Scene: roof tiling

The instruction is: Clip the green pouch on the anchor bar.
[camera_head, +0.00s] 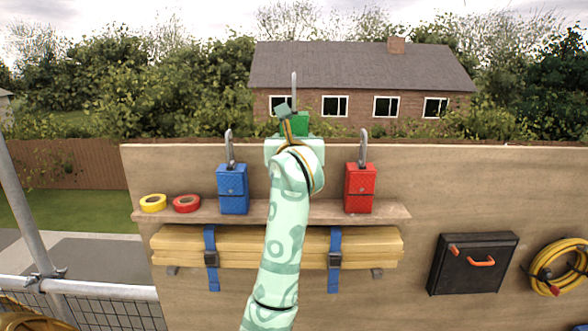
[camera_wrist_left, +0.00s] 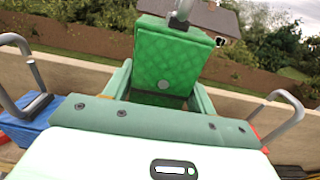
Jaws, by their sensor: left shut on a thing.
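The green pouch (camera_head: 301,122) is held up above the top edge of the board in the head view, mostly hidden by my arm. A grey metal clip (camera_head: 294,90) points up from its top. In the left wrist view the green pouch (camera_wrist_left: 165,60) fills the upper middle, with its clip (camera_wrist_left: 182,14) cut by the top edge. My left gripper (camera_wrist_left: 168,98) is shut on the pouch's lower part; in the head view the gripper (camera_head: 294,137) is behind my wrist. My right gripper is not in view. I cannot make out which thing is the anchor bar.
A blue pouch (camera_head: 232,190) and a red pouch (camera_head: 360,188) stand with clips up on a wooden shelf (camera_head: 322,212). Yellow tape (camera_head: 153,203) and red tape (camera_head: 186,204) lie left. A black case (camera_head: 472,280) and yellow hose (camera_head: 548,266) hang right. Scaffold rails (camera_head: 60,284) stand left.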

